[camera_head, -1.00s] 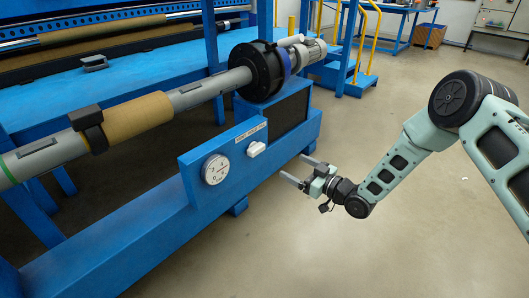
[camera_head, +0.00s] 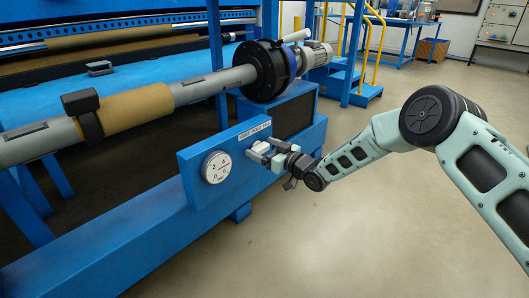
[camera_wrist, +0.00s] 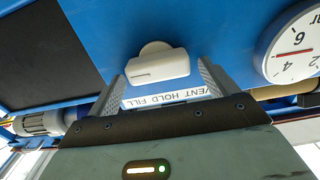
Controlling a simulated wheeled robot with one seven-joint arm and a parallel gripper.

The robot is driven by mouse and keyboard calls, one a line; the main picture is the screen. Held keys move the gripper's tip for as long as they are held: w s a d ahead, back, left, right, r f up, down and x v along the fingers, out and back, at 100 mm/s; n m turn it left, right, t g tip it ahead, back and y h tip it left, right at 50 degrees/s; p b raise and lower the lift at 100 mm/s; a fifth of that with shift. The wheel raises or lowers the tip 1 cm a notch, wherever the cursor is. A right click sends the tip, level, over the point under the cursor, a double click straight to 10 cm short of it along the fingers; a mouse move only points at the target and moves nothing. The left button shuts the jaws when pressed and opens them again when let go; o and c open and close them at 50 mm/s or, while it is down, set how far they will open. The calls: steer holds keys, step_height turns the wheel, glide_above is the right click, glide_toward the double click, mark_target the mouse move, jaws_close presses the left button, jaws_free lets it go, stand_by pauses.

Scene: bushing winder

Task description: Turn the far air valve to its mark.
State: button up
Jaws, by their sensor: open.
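The air valve is a white bar-shaped knob (camera_wrist: 158,66) on a blue panel, just below the VENT HOLD FILL label (camera_head: 254,131). In the wrist view the label (camera_wrist: 165,97) appears upside down, partly behind my gripper. The knob's bar lies roughly level across that view, with a small slot line on it. My gripper (camera_head: 264,151) is open at the panel, its fingers (camera_wrist: 160,82) on either side of the knob. I see no clear contact. In the head view the fingers partly hide the knob (camera_head: 259,148). The exact pointing of the knob against the label is unclear.
A round white pressure gauge (camera_head: 216,167) sits left of the valve on the same panel, and close by at the right in the wrist view (camera_wrist: 297,46). A grey shaft with a brown sleeve (camera_head: 138,108) runs above. The floor (camera_head: 330,240) right of the blue frame is clear.

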steer(key=c, duration=1)
steer(key=shift+n, duration=0.3)
steer(key=n, duration=0.1)
steer(key=n+p, duration=0.1)
steer(key=n, duration=0.2)
steer(key=shift+s+a+p, duration=0.15)
steer(key=shift+s+p, duration=0.1)
steer(key=shift+p, duration=0.15)
steer(key=shift+s+f+n+p, duration=0.15)
steer(key=shift+n+p, duration=0.25)
steer(key=shift+n, duration=1.7)
steer(key=shift+f, duration=0.1)
steer(key=o, duration=1)
